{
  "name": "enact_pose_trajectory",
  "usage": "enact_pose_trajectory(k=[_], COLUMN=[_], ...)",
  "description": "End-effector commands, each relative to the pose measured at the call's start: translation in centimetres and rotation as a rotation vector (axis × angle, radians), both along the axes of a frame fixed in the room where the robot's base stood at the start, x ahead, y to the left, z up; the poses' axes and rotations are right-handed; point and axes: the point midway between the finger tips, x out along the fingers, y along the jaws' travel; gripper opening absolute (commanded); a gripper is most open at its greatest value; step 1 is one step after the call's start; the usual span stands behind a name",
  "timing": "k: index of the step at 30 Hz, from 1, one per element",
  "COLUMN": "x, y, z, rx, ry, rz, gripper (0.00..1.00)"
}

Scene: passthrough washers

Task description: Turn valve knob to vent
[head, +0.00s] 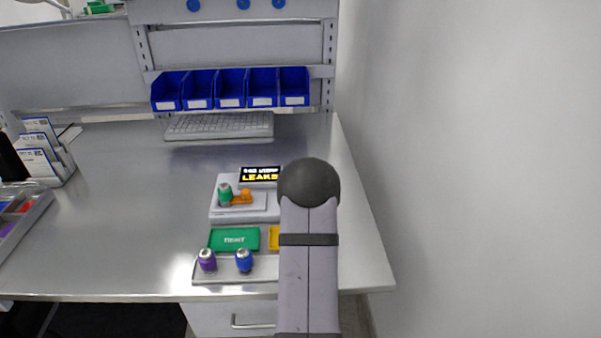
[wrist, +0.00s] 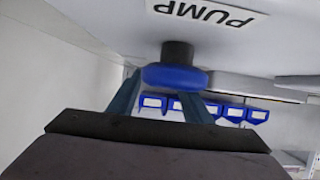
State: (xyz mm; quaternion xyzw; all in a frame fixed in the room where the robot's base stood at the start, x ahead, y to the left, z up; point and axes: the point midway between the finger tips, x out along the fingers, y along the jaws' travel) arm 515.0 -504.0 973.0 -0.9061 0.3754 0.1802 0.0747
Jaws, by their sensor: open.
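The blue valve knob (wrist: 175,79) sits on a short black stem in the wrist view, next to a white label reading PUMP (wrist: 208,14), which appears upside down. No vent label shows. My gripper (wrist: 158,90) is open, its two fingers reaching up to the knob, one toward each side. Whether they touch it I cannot tell. In the head view my arm covers the right part of the work area, and neither the knob nor my fingertips can be seen there.
A device with a display reading LEAKS (head: 260,174) stands on the metal table (head: 130,215). In front of it are a green tray (head: 234,239) and purple (head: 207,260) and blue (head: 244,260) capped parts. Blue bins (head: 231,88) hang behind. A wall (head: 470,150) bounds the right.

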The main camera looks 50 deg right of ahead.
Motion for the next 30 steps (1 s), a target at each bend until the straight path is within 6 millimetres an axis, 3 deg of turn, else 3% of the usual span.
enact_pose_trajectory(k=[2, 7, 20, 30], x=[-0.01, -0.02, -0.09, -0.17], y=[0.01, 0.02, -0.05, -0.1], z=[-0.01, 0.0, 0.1, 0.35], rx=[0.0, 0.0, -0.001, 0.001], ry=[0.0, 0.0, 0.001, 0.001], rz=[0.0, 0.0, 0.03, 0.157], gripper=[0.45, 0.04, 0.04, 0.04])
